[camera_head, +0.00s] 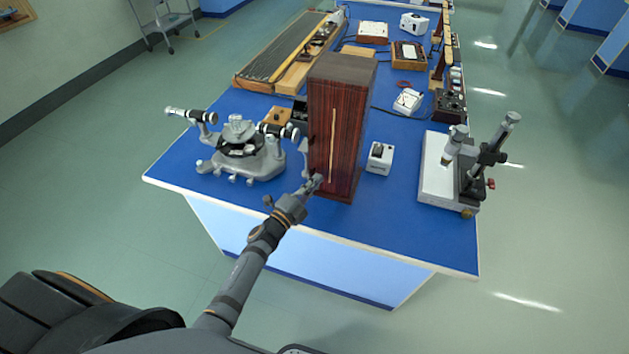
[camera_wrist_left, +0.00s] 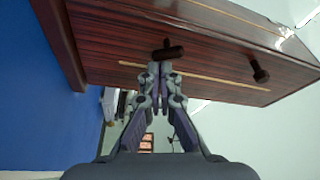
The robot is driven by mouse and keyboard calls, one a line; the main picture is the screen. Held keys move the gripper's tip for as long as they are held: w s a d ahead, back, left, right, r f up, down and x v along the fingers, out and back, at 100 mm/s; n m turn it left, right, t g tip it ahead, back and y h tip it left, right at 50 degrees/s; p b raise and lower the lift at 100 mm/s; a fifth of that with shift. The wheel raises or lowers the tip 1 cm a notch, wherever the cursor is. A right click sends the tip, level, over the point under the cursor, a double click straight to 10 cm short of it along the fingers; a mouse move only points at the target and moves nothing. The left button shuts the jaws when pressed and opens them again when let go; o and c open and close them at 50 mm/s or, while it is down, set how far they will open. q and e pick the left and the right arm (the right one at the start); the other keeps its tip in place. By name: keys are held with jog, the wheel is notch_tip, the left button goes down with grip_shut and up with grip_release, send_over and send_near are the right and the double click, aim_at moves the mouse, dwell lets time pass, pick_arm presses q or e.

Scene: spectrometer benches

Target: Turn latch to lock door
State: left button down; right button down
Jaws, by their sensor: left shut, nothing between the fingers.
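A tall reddish-brown wooden cabinet (camera_head: 345,95) stands upright near the front edge of the blue table. Its striped front, with a thin pale vertical strip, fills the upper part of the left wrist view (camera_wrist_left: 110,45). A dark latch (camera_wrist_left: 172,51) with a short bar sticks out of that face. A dark round knob (camera_wrist_left: 260,71) sits further right on it. My left gripper (camera_head: 317,181) is at the lower left of the cabinet front. Its closed fingertips (camera_wrist_left: 160,68) are right by the latch, with nothing between them. I cannot tell whether they touch it. My right gripper is not in view.
A grey spectrometer (camera_head: 240,150) stands left of the cabinet on the blue table (camera_head: 400,220). A small white box (camera_head: 380,158) is close on its right. A microscope-like stand (camera_head: 455,170) is at the right edge. More instruments lie behind.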

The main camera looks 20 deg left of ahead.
pick_arm(q)
jog(key=shift+f+m+g+p, duration=0.2)
jog(key=shift+m+g+p, duration=0.3)
jog(key=shift+m+p, duration=0.5)
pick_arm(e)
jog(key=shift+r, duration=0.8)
